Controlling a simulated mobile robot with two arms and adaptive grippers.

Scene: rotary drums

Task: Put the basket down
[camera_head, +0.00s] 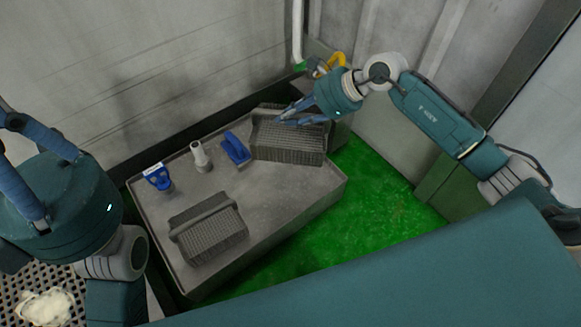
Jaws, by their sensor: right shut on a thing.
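A grey mesh basket (290,143) is at the back right of the grey tray-like table (283,197). My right gripper (284,115) reaches in from the right and is shut on the basket's upper part, by its handle. Whether the basket's underside touches the table I cannot tell. A second grey mesh basket (212,238) with a handle rests on the front left of the table. My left gripper (12,150) is at the left edge, away from both baskets, its fingers apart with nothing seen between them.
A blue-and-white tool (158,178), a white cylindrical piece (201,156) and a blue brush-like tool (236,149) stand on the table left of the held basket. The table's middle and right are clear. Green floor (370,205) lies to the right; walls stand behind.

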